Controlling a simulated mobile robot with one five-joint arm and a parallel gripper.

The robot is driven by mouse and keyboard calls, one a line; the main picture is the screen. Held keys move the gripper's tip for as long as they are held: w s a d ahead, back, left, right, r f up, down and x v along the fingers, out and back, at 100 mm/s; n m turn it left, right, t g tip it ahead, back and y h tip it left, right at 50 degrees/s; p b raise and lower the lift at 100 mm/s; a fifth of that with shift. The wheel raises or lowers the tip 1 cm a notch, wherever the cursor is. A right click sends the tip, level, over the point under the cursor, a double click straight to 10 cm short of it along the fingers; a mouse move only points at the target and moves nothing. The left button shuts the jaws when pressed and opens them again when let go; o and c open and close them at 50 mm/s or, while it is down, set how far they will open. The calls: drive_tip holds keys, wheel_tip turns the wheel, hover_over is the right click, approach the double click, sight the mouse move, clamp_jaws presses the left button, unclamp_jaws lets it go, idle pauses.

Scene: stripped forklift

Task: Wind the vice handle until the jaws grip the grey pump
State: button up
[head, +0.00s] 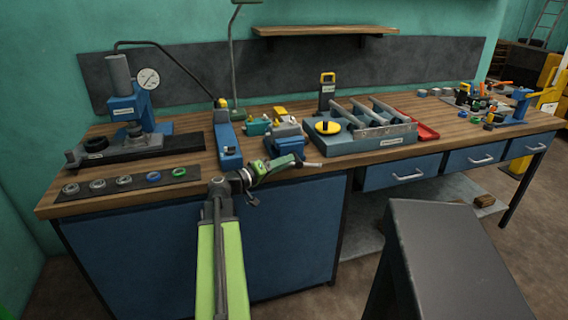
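The blue vice (290,146) stands near the front edge of the wooden bench, left of the middle. A grey block (284,130) sits at its top between or beside the jaws; it may be the grey pump, but it is too small to tell whether the jaws touch it. A light grey bar (312,164), seemingly the vice handle, sticks out low at the vice's front. My gripper (297,160), at the end of my green arm, reaches in from the left, just in front of the vice and at the bar. Its fingers are too small to tell open from shut.
A blue press with a dial gauge (122,105) and a dark strip of rings (125,183) stand at left. A blue hand pump (227,140) is left of the vice. A grey-blue rig (365,132) and red tray (425,131) are right. A dark box (445,260) fills the lower right.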

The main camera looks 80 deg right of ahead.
clamp_jaws()
idle(0.3)
drive_tip(key=shift+d+r, duration=0.1)
